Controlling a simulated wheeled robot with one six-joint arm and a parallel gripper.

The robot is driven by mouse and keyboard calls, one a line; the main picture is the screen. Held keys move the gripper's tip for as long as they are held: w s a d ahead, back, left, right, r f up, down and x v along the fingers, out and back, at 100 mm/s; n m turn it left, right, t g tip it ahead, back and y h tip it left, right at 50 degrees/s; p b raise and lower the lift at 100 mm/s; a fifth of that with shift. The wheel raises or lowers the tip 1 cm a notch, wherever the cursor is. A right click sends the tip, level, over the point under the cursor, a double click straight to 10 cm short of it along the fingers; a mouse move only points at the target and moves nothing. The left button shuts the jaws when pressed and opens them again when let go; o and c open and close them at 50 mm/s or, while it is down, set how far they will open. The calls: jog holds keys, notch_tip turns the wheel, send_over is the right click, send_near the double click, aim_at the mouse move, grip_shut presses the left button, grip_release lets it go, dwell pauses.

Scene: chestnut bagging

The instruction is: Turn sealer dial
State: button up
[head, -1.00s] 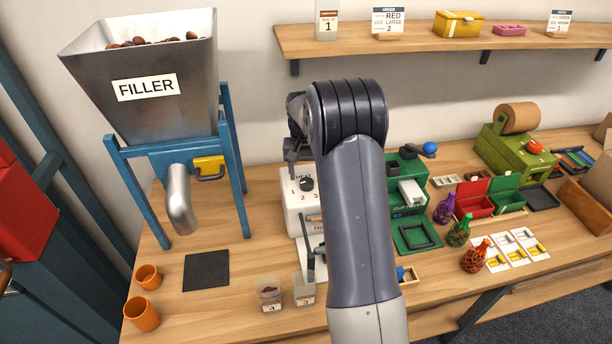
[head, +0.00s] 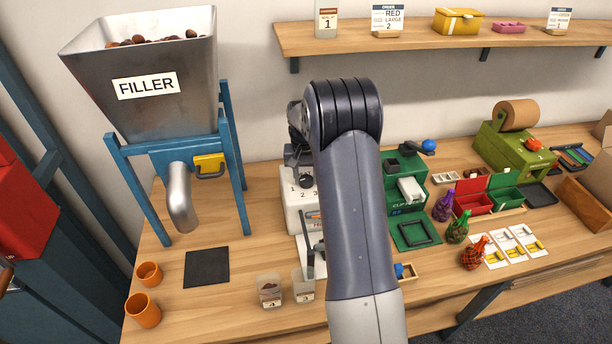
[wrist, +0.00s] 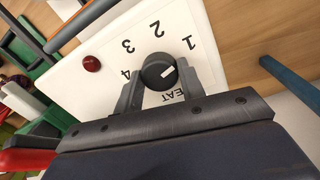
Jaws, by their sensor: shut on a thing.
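The white sealer (head: 292,217) stands on the bench, partly hidden behind my arm. Its black round dial (head: 306,181) is on the top, beside the printed numbers. In the wrist view the dial (wrist: 157,71) sits between the fingers of my gripper (wrist: 159,86), one on each side, and the gripper is shut on it. The white mark on the dial points right and slightly up in that view, on the side of the 1. The numbers 1 to 4 and part of the word HEAT show around it. A red button (wrist: 91,63) is on the same panel.
The filler hopper (head: 140,80) on its blue stand (head: 240,180) is to the left. Two clear cups (head: 270,290) and two orange cups (head: 144,311) stand near the front edge. A green clip machine (head: 407,190) is close on the right.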

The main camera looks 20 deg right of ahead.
jog(key=shift+c, duration=0.8)
jog(key=n+b, duration=0.1)
jog(key=n, duration=0.2)
jog(key=shift+n+b, duration=0.3)
jog(key=shift+n, duration=0.1)
jog(key=n+b, duration=0.1)
jog(key=n, duration=0.5)
jog(key=o, duration=1)
